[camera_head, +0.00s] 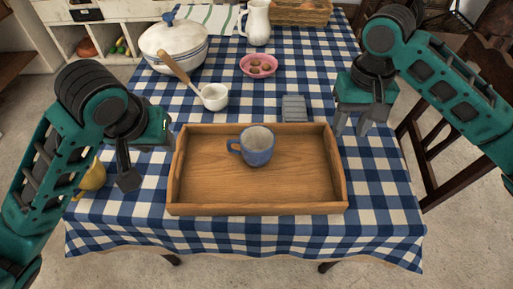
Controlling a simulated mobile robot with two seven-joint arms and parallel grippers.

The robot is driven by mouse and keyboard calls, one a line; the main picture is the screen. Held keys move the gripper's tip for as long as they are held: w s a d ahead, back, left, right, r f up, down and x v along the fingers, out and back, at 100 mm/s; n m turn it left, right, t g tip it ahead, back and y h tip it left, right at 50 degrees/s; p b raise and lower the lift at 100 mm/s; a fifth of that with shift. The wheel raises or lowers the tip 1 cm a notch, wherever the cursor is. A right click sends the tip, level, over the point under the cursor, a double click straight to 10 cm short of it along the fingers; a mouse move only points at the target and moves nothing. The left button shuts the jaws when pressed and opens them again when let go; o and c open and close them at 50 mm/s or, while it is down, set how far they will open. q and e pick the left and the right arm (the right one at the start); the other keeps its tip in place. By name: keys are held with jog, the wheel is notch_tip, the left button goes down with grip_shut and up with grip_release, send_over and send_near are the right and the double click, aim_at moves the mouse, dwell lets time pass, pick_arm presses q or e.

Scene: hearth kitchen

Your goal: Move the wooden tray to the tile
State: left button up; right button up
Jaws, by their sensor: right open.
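The wooden tray (205,175) lies on the checked tablecloth near the front edge of the table. A blue mug (257,147) stands upright in it. A small grey ribbed slab (294,108), which may be the tile, lies just behind the tray's back rim, right of centre. My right gripper (351,124) is open and empty, pointing down beside the tray's back right corner. My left gripper (145,165) is by the tray's left side, apart from its rim as far as I can see; its jaw opening is unclear from this angle.
A small white pot (214,97) with a wooden handle, a white casserole (175,45), a pink dish (259,65) and a white jug (258,24) stand farther back. A yellow object (93,176) is beside my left arm. Clear cloth lies right of the pink dish. A chair (440,165) stands at right.

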aim_at(175, 157)
pick_arm(q)
jog(key=x, duration=1.2)
jog(key=shift+w+f, duration=0.15)
jog(key=shift+f, duration=0.2)
pick_arm(e)
notch_tip(175, 157, down, 13)
jog(key=shift+r, duration=0.1)
pick_arm(q)
jog(key=shift+c, duration=0.2)
pick_arm(e)
jog(key=shift+c, duration=0.2)
pick_arm(q)
grip_shut()
pick_arm(e)
grip_shut()
pick_arm(q)
jog(key=shift+r, duration=0.1)
pick_arm(e)
jog(key=shift+r, duration=0.1)
